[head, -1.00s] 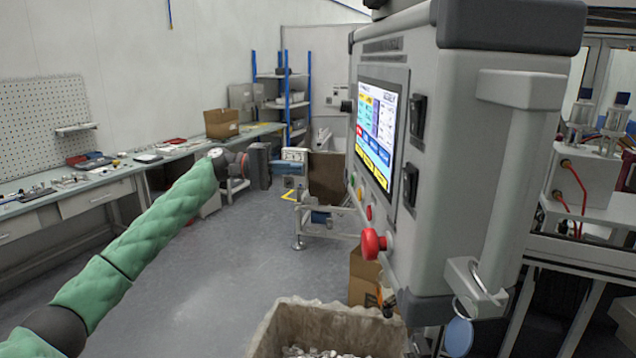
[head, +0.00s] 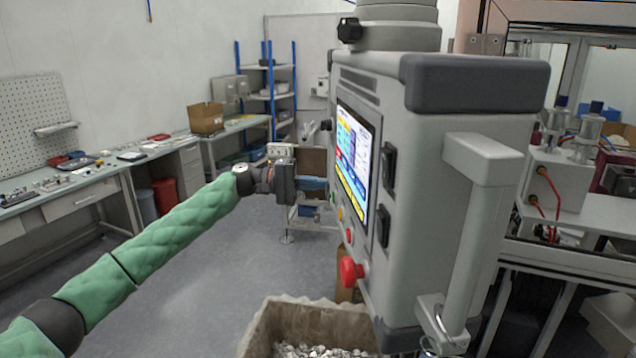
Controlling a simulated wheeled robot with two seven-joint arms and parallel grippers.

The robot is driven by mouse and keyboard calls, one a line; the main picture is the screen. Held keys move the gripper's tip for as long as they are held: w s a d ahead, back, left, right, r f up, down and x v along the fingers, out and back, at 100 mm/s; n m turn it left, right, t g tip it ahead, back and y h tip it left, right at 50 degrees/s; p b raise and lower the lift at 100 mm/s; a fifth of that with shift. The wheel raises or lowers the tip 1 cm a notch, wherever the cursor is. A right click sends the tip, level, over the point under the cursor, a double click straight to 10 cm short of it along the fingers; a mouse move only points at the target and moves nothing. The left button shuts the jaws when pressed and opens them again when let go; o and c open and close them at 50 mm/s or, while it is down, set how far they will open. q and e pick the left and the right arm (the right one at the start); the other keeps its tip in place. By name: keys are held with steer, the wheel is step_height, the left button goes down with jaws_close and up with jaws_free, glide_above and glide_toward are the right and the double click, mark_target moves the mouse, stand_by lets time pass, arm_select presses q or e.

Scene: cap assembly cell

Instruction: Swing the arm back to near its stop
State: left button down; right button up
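The grey control panel box (head: 420,200) hangs on a round grey support (head: 395,30), its lit screen (head: 353,160) facing left. A tall grey handle (head: 478,225) is on its near side, and a red mushroom button (head: 350,270) sits below the screen. My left gripper (head: 292,181), at the end of the green-sleeved arm, is left of the screen in the picture. A gap shows between it and the panel. Its fingers are small and blend with the background, so I cannot tell how far they are apart. My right gripper is not in view.
A bin (head: 262,328) of small pale parts stands below the panel. A long workbench (head: 80,195) with tools and a cardboard box (head: 206,118) runs along the left wall.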

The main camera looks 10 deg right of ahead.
arm_select(q)
steer(key=s+p, duration=0.2)
steer(key=s, duration=0.1)
steer(key=shift+s+a, duration=0.15)
steer(key=shift+s, duration=0.1)
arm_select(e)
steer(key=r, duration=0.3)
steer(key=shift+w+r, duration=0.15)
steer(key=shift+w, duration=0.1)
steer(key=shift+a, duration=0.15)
arm_select(q)
steer(key=s+d, duration=0.1)
steer(key=s, duration=0.4)
steer(key=s+d, duration=0.1)
steer(key=s, duration=0.3)
steer(key=s+d, duration=0.2)
steer(key=s, duration=0.3)
steer(key=shift+s+f, duration=0.25)
steer(key=shift+s, duration=0.05)
steer(key=s+d, duration=0.4)
steer(key=s, duration=0.7)
steer(key=s+d, duration=0.4)
steer(key=s, duration=0.7)
steer(key=shift+d+r, duration=0.25)
steer(key=shift+d, duration=0.05)
steer(key=shift+w+f, duration=0.1)
